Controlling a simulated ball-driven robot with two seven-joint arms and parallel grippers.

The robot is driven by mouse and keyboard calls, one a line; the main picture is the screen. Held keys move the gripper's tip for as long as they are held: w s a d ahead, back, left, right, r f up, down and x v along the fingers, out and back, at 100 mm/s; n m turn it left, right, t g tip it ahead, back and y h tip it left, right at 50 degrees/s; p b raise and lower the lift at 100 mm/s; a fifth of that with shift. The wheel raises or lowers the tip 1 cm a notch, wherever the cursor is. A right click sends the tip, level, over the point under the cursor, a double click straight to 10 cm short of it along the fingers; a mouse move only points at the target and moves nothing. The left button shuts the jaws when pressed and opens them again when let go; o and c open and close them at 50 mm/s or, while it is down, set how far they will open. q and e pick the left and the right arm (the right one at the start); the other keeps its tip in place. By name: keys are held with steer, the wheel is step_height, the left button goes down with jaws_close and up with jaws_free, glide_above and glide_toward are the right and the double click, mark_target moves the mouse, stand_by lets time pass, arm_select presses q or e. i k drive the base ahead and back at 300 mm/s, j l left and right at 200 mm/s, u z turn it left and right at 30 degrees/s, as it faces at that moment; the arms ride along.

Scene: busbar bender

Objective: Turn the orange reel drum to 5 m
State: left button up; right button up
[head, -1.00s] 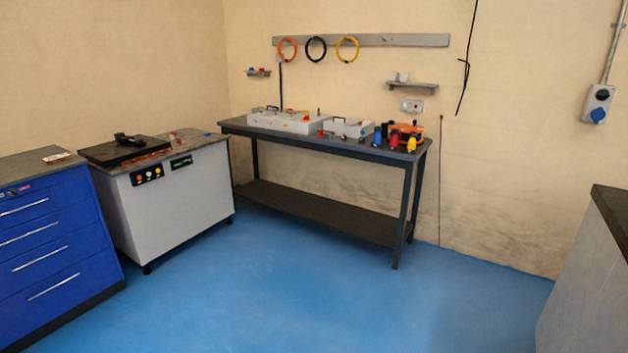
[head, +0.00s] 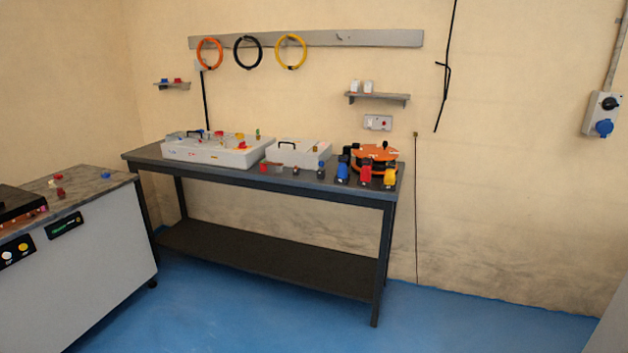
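The orange reel drum (head: 376,153) sits at the right end of the dark workbench (head: 250,182), against the wall side. It looks like a low orange disc with black parts on top. Blue, red and yellow connectors stand in front of it and hide part of its front. Any scale or marking on the drum is too small to read. Neither of my grippers is in the head view.
Grey-white boxes (head: 215,150) stand on the bench's left and middle. A white cabinet (head: 85,265) stands at the left. Blue floor (head: 270,320) is open in front of the bench. Coloured cable loops (head: 209,54) hang on a wall rail.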

mark_target(381, 154)
steer(key=i+j+z, duration=0.4)
steer(key=i, duration=0.25)
steer(key=i+j+z, duration=0.45)
steer(key=i+z, duration=0.2)
steer(key=i, duration=0.3)
steer(key=i+j+z, duration=0.15)
steer(key=i, duration=0.3)
steer(key=i+j+z, duration=0.2)
steer(key=i, duration=0.3)
steer(key=j, duration=0.1)
